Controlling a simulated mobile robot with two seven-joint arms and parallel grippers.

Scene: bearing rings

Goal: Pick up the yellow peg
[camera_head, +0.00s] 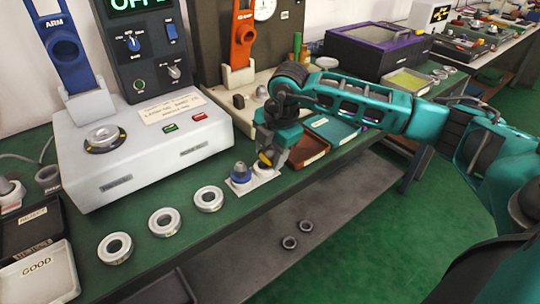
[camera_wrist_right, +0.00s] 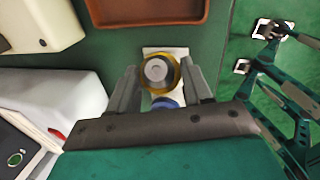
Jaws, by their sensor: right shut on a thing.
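The yellow peg (camera_head: 265,159) stands at the right end of a small white plate (camera_head: 262,181) near the table's front edge. It also shows in the right wrist view (camera_wrist_right: 174,72), with a grey round top and a yellow rim, between the two fingers. My right gripper (camera_head: 272,157) comes down over it and is shut on it; the fingers (camera_wrist_right: 160,84) sit on either side. A blue peg (camera_head: 240,173) stands beside it to the left on the same plate. My left gripper is not in view.
Several metal rings (camera_head: 208,199) lie in a row on the green table. A white tester box (camera_head: 140,146) stands behind them. A black reject tray (camera_head: 30,228) and a white good tray (camera_head: 38,276) are at the left. A brown tray (camera_head: 308,150) is right of my gripper.

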